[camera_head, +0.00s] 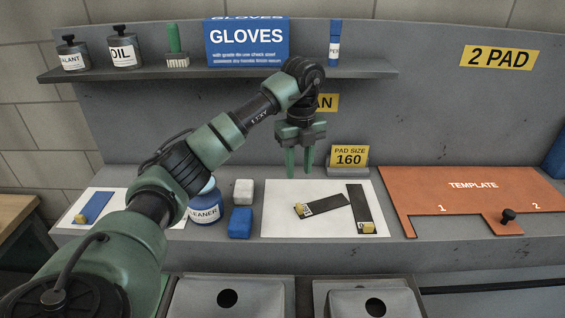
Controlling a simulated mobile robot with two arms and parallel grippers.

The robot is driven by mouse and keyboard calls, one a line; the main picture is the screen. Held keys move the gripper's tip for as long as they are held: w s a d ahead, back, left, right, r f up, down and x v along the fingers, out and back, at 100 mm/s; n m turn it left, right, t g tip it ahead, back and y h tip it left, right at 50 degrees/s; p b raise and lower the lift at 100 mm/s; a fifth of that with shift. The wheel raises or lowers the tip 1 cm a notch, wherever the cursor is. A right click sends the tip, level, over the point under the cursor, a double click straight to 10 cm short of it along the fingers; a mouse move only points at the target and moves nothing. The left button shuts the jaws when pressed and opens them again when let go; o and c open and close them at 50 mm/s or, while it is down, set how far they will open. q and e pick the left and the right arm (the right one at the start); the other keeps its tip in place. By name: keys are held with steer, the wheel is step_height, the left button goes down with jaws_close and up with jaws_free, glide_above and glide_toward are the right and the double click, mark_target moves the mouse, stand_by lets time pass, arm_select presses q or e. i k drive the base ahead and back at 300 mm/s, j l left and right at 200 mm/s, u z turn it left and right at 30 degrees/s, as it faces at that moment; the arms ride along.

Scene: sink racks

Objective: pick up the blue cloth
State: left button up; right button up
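A small folded blue piece (241,222), which looks like the blue cloth, lies on the grey counter left of the middle white sheet. It is just right of the cleaner jar and in front of a white block (243,192). My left gripper (299,163) points down above the back of the white sheet, to the right of and behind the blue cloth. Its two green fingers are apart with nothing between them. The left arm crosses the left side of the view and hides part of the cleaner jar. My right gripper is not in view.
A cleaner jar (204,209) stands close to the cloth's left. Dark strips lie on the white sheet (275,222). A pad size sign (348,157) stands behind it. An orange template (450,190) lies right. A shelf (350,72) holds gloves. Sink basins (250,300) are in front.

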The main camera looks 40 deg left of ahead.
mark_target(239, 226)
steer(key=u, duration=1.5)
